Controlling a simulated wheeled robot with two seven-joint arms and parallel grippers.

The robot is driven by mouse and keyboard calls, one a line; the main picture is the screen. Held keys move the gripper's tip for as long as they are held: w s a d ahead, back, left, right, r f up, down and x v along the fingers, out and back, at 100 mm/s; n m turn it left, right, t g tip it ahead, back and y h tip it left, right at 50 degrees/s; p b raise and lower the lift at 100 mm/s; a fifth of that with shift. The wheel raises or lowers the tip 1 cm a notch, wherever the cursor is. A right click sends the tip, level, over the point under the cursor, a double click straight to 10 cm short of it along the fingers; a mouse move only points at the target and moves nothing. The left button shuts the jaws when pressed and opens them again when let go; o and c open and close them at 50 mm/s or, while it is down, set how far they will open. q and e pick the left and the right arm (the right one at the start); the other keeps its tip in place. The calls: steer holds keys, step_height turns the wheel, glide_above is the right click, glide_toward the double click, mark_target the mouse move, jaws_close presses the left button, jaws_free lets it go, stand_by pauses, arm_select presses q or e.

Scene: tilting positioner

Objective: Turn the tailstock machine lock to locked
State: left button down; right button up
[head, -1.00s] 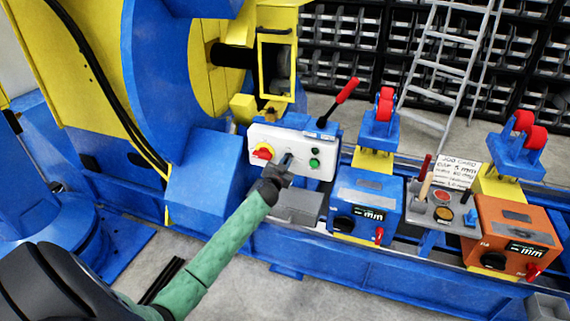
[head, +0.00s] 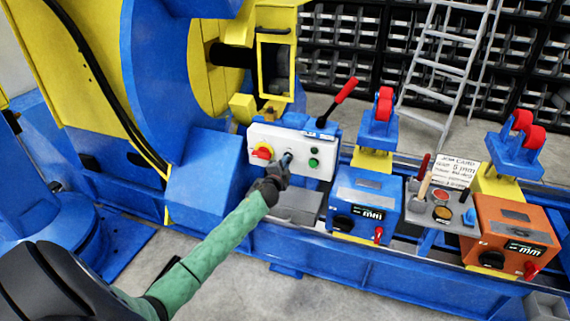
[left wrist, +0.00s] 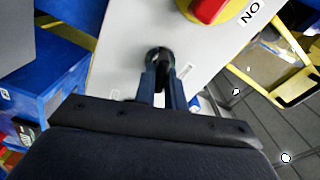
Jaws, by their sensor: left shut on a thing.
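The white control panel (head: 318,165) is on the blue machine at the centre of the head view. It carries a red rotary switch on yellow (head: 262,151), a green button (head: 314,163) and a dark button above it. My left gripper (head: 285,162) reaches the panel between the red switch and the green button. In the left wrist view its fingers (left wrist: 168,92) are shut on a small dark round knob (left wrist: 157,55), mostly hidden by them. I cannot read the knob's setting. My right gripper is not in view.
A red-handled lever (head: 346,90) rises at the panel's upper right. A blue unit (head: 364,203) and an orange unit (head: 512,235) with roller brackets stand to the right. A job card (head: 452,170) and a ladder (head: 446,65) are behind. Floor in front is clear.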

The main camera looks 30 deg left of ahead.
arm_select(q)
steer(key=m, duration=0.3)
steer(key=shift+f, duration=0.1)
steer(key=shift+m, duration=0.3)
stand_by(0.4)
steer(key=c, duration=1.5)
jaws_free()
steer(key=shift+o, duration=0.2)
